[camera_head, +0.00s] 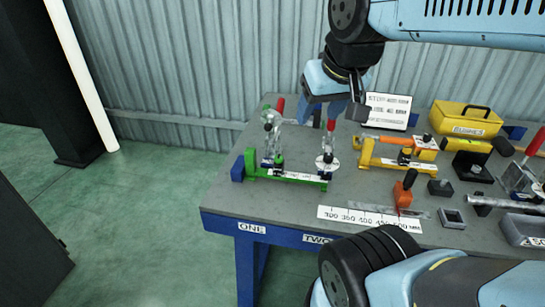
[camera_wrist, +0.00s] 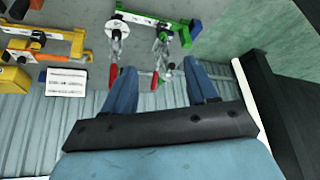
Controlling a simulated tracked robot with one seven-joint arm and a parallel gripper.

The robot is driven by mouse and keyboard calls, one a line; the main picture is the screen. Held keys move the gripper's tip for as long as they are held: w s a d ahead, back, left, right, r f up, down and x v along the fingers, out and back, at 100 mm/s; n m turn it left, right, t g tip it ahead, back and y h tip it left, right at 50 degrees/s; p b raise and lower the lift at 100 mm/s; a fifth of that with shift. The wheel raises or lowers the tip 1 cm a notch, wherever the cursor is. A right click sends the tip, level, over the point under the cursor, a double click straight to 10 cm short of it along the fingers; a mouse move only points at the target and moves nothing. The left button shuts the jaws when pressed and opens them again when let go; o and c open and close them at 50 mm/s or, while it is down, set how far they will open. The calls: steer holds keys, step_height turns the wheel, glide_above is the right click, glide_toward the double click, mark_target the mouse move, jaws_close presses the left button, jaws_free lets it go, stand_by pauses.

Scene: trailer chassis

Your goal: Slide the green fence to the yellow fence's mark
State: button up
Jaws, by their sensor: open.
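The green fence (camera_head: 290,178) lies along the left part of the bench, with a white label on its bar. It also shows at the top of the wrist view (camera_wrist: 153,17). The yellow fence (camera_head: 400,160) stands to its right, with a white strip on its bar; it shows at the left of the wrist view (camera_wrist: 40,32). My gripper (camera_head: 313,112) is open and empty, behind the green fence and above the bench's back. In the wrist view its two blue fingers (camera_wrist: 160,70) are apart, with clamps beyond and between them. No finger visibly touches the fence.
Toggle clamps with red handles (camera_head: 331,126) stand beside the green fence. A numbered ruler (camera_head: 370,219) lies at the bench's front edge. A yellow case (camera_head: 466,119), a white sign (camera_head: 388,111) and several small blocks crowd the right. A corrugated wall (camera_head: 205,60) stands behind.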

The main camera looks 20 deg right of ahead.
steer(key=w+f+m+g, duration=0.3)
steer(key=w+f, duration=0.2)
steer(key=w, duration=0.7)
steer(key=m+g, duration=0.2)
steer(key=m, duration=0.1)
glide_above(279, 165)
step_height(279, 165, down, 11)
steer(key=shift+w+d+f+g, duration=0.2)
steer(key=shift+w+f+g, duration=0.1)
steer(key=shift+w+f, duration=0.55)
step_height(279, 165, down, 14)
steer(key=shift+s+r, duration=0.1)
steer(key=shift+r, duration=0.1)
jaws_close()
